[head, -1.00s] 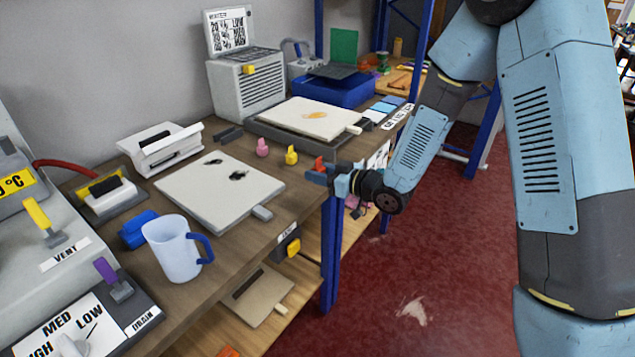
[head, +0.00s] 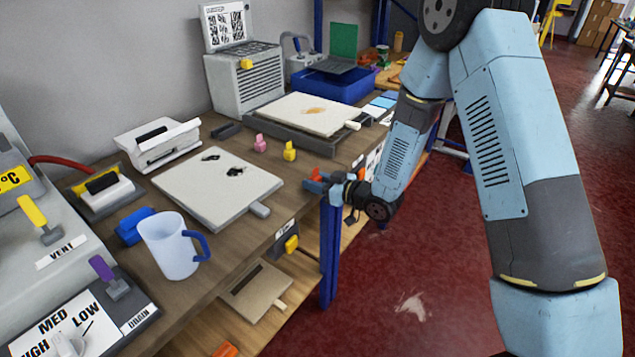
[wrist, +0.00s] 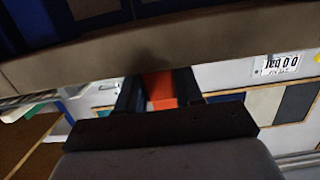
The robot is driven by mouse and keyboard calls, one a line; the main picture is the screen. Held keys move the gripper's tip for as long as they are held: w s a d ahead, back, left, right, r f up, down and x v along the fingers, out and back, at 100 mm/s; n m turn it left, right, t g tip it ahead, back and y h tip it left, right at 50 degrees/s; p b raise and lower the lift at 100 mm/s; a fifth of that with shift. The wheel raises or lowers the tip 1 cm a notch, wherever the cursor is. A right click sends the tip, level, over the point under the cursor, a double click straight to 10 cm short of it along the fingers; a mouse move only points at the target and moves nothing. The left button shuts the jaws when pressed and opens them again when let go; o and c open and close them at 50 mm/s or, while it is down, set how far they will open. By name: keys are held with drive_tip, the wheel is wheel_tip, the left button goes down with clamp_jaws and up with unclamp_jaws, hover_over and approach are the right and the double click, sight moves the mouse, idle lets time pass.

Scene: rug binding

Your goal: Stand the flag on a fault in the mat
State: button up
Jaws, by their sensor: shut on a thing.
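My gripper (head: 322,184) is shut on a red-orange flag (head: 315,175) near the bench's front edge. The flag also shows between the two dark fingers in the wrist view (wrist: 160,90). A pale mat (head: 190,190) with two dark blotches, one at its far edge (head: 210,157) and one near its middle (head: 235,171), lies on the bench, left of my gripper. A second pale mat (head: 285,108) with an orange-brown stain (head: 314,111) lies farther back on a dark base. The flag is apart from both mats.
A pink piece (head: 260,144) and a yellow piece (head: 289,151) stand between the mats. A translucent mug (head: 170,247) stands in front of the near mat. A blue rack post (head: 331,245) rises below my gripper. A white device (head: 157,145) stands behind the near mat.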

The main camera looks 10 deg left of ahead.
drive_tip(key=o, duration=1)
drive_tip(key=shift+s+f, duration=0.1)
drive_tip(key=v, duration=1.2)
drive_tip(key=shift+s, duration=0.1)
